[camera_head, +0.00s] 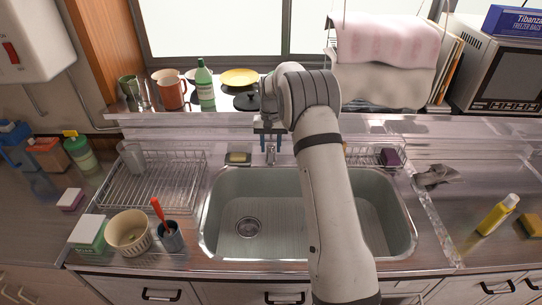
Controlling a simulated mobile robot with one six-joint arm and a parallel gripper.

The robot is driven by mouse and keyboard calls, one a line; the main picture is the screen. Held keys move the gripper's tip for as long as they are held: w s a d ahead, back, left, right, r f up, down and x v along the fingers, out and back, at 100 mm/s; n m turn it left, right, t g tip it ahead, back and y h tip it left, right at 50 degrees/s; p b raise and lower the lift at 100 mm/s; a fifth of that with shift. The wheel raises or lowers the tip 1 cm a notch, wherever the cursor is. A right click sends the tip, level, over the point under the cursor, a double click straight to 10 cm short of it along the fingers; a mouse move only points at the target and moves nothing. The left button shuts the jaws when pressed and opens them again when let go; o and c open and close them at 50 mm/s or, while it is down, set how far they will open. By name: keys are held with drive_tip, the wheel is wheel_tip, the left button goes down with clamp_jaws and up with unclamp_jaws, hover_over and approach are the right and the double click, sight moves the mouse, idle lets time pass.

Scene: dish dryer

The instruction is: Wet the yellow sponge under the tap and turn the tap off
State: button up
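The tap (271,156) stands at the back edge of the steel sink (290,264), left of its middle. My gripper (269,143) points down just above or behind the tap, its two dark fingers apart with nothing seen between them. I cannot tell whether it touches the tap, and my wrist and arm hide the tap's upper part. A yellowish sponge (238,158) lies on the ledge left of the tap. Another yellow-brown sponge (530,225) lies on the right counter beside a yellow bottle (498,214). No water stream is visible in the basin.
A wire drying rack (150,184) with a glass stands left of the sink. A bowl (129,231) and a cup with a red-handled tool (170,236) stand at the front left. A purple sponge (390,157) sits in a small rack behind the sink. The basin is empty.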

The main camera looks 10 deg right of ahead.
wheel_tip(320, 180, up, 3)
drive_tip(key=shift+w+f, duration=0.15)
idle(0.3)
drive_tip(key=shift+r, duration=0.35)
drive_tip(key=s+r+n+t, duration=0.1)
drive_tip(key=s+r+t, duration=0.1)
drive_tip(key=s+r, duration=1.45)
drive_tip(key=s+f+n+t, duration=0.1)
drive_tip(key=s+f+t, duration=0.1)
drive_tip(key=s, duration=2.2)
drive_tip(key=shift+f, duration=0.35)
